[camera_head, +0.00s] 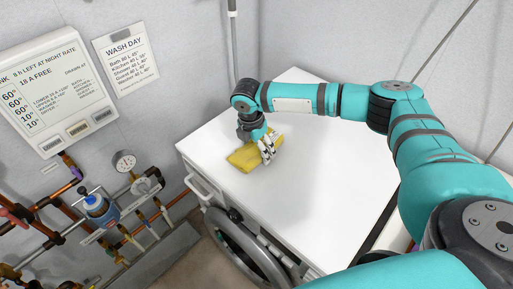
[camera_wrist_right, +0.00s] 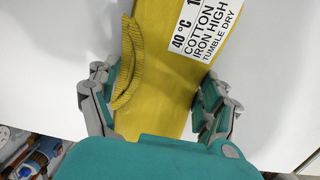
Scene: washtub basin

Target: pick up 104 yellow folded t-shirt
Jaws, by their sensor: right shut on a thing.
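The yellow folded t-shirt (camera_head: 244,158) lies on the white top of the washing machine, near its left corner. My right gripper (camera_head: 268,152) is over the shirt's right part and shut on it. In the right wrist view the shirt (camera_wrist_right: 165,75) runs up between the two fingers of my right gripper (camera_wrist_right: 160,105). A white label with "40 °C, cotton, iron high, tumble dry" is on it. I cannot tell whether the shirt is lifted off the top. My left gripper is not in view.
The white machine top (camera_head: 335,190) is clear to the right of the shirt. The round door (camera_head: 245,250) is on its front. Pipes with a gauge (camera_head: 124,161) and a blue fitting (camera_head: 97,205) are at the left. A wall panel (camera_head: 55,92) and a "Wash day" sheet (camera_head: 125,57) hang behind.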

